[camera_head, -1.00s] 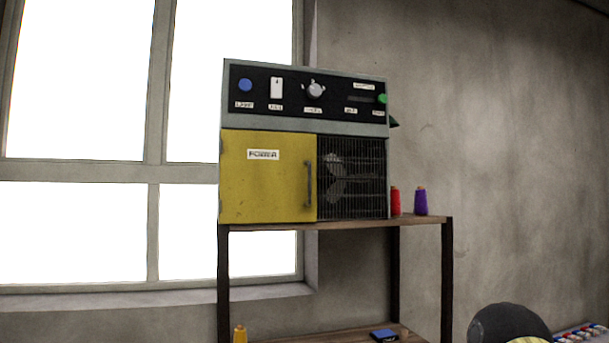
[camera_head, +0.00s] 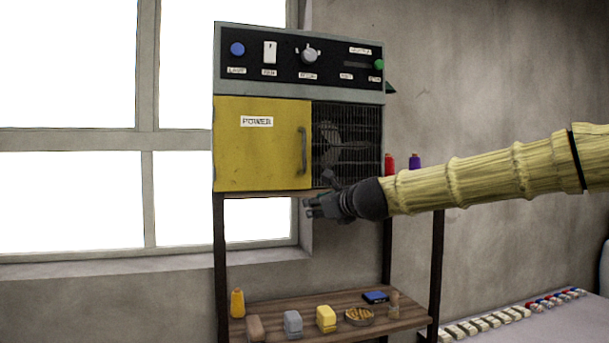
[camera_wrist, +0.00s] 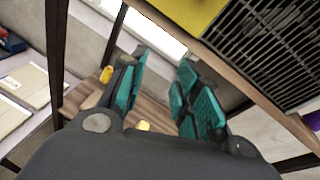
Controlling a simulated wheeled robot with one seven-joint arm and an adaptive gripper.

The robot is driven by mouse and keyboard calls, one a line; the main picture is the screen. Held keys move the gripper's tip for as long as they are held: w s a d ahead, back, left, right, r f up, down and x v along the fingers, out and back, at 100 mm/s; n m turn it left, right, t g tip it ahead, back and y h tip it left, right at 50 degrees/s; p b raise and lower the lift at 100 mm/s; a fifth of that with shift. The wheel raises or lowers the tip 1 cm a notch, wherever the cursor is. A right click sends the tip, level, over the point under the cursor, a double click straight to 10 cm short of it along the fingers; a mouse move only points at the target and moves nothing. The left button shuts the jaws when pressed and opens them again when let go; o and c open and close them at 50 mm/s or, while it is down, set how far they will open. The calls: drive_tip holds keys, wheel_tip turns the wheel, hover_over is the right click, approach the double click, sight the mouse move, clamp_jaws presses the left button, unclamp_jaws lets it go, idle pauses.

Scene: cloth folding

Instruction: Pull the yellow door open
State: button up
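The yellow door (camera_head: 255,150), labelled POWER, is shut on the left part of the grey machine on the shelf. Its dark vertical handle (camera_head: 302,150) is near the door's right edge. My gripper (camera_head: 308,207) is below the handle, near the shelf's front edge, and apart from the door. In the wrist view my gripper (camera_wrist: 157,88) has its teal-padded fingers spread with nothing between them. A corner of the yellow door (camera_wrist: 192,12) shows at the top of that view, but I cannot make out the handle there.
A dark grille (camera_head: 346,140) with a fan is right of the door. A control panel (camera_head: 300,57) is above. Red (camera_head: 389,163) and purple (camera_head: 414,161) spools stand right of the machine. The lower shelf (camera_head: 277,312) holds several small items. A window (camera_head: 70,200) is behind left.

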sight(305, 142)
wheel_tip(305, 142, up, 17)
drive_tip(key=s+d+m+t+y, duration=0.1)
drive_tip(key=s+d+m+t, duration=0.1)
drive_tip(key=s+m, duration=0.1)
drive_tip(key=p+x, duration=0.1)
drive_tip(key=x, duration=0.2)
drive_tip(key=p+x, duration=0.2)
drive_tip(key=x, duration=0.2)
drive_tip(key=p+x, duration=0.1)
drive_tip(key=x, duration=0.3)
drive_tip(key=shift+a+f+p, duration=0.35)
drive_tip(key=shift+f, duration=0.05)
clamp_jaws()
